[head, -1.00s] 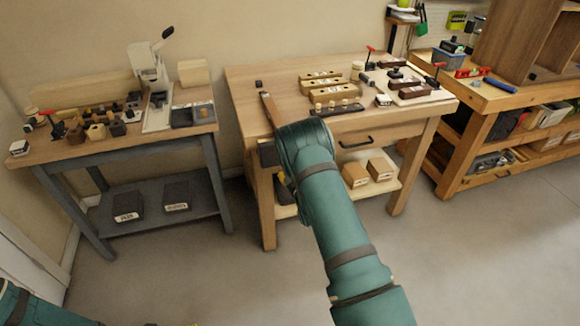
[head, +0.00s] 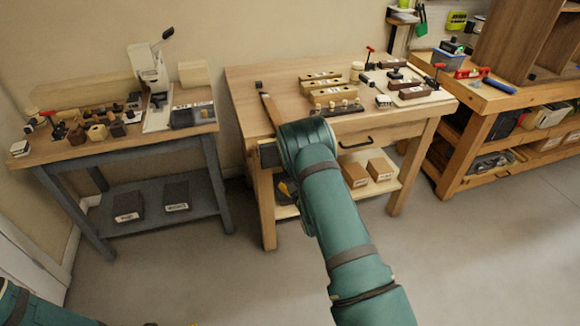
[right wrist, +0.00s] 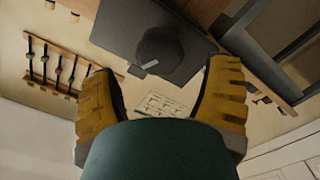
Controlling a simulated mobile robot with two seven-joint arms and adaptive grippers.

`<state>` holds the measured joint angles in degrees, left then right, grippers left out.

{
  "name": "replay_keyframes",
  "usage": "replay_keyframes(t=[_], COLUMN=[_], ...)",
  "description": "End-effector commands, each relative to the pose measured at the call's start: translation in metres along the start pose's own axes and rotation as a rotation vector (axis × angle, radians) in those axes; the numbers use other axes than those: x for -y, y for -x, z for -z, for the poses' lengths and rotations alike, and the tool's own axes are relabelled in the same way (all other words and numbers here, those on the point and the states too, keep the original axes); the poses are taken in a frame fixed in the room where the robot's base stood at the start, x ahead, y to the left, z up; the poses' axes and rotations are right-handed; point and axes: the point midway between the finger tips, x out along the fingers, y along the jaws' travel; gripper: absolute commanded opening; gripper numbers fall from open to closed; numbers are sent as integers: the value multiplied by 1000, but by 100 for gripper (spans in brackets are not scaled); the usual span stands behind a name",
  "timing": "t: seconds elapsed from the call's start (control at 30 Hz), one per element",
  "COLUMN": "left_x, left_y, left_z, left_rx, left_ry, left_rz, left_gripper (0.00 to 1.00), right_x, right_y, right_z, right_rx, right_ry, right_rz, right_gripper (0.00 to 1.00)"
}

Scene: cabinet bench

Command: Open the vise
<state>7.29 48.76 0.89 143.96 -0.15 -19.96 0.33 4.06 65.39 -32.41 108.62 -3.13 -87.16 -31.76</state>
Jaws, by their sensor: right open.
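The vise shows in the head view as a dark grey block (head: 268,154) on the front of the middle bench, partly hidden by my right arm. In the right wrist view its dark plate (right wrist: 187,66) fills the top middle, with a round dark knob (right wrist: 160,50) carrying a small pale mark. My right gripper (right wrist: 165,75) is open, with its yellow fingers on either side below the knob and nothing held between them. In the head view only a bit of yellow finger (head: 286,188) shows beside my arm.
The middle bench top (head: 245,85) has wooden blocks, a long tool (head: 268,107) and clamps on it; a drawer handle (head: 356,143) and a shelf with boxes are below. A grey bench (head: 130,146) stands left, a shelved bench right. Floor in front is clear.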

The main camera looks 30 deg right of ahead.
Motion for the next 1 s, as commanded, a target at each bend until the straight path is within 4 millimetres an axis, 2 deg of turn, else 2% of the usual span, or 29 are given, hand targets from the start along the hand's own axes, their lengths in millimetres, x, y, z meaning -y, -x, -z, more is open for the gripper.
replay_keyframes(t=[0.5, 1.0], left_x=[-1, -1], left_y=[3, 3], left_z=[0, 0], left_rx=[0, 0], left_ry=[0, 0], left_rz=[0, 0], left_gripper=[78, 78], right_x=[0, 0], right_y=[35, 36], right_z=[0, 0], right_rx=[1, 0], right_ry=[0, 0], right_rz=[1, 0], right_gripper=[77, 77])
